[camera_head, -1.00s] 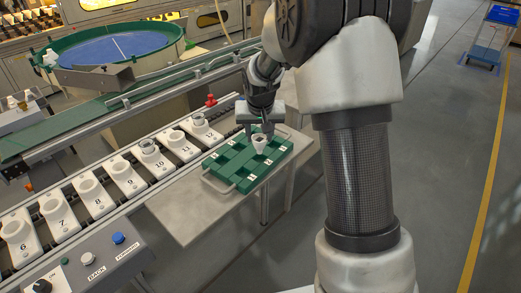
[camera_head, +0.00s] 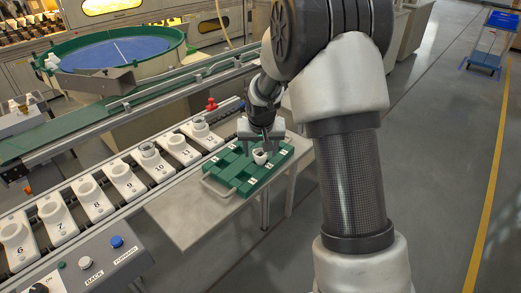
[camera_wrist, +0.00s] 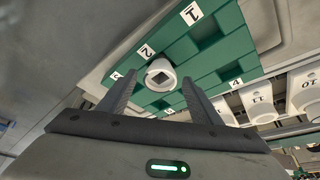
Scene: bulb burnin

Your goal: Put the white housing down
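The white housing (camera_head: 260,156) is a small cup with a dark square opening on top. It sits at the green tray (camera_head: 248,187), among its recesses; whether it is fully seated in one is hard to tell. In the wrist view the housing (camera_wrist: 160,73) shows near the tray's label 2, between and just past my fingertips. My gripper (camera_wrist: 159,77) is open, with a gap visible on both sides of the housing. In the head view my gripper (camera_head: 260,146) is just above the housing and partly hides the tray behind it.
The tray lies on a grey table (camera_head: 190,222) beside a rail of numbered white holders (camera_head: 128,180), some with clear parts in them. A control panel (camera_head: 85,270) with buttons is at lower left. A conveyor (camera_head: 100,118) runs behind. Open floor lies to the right.

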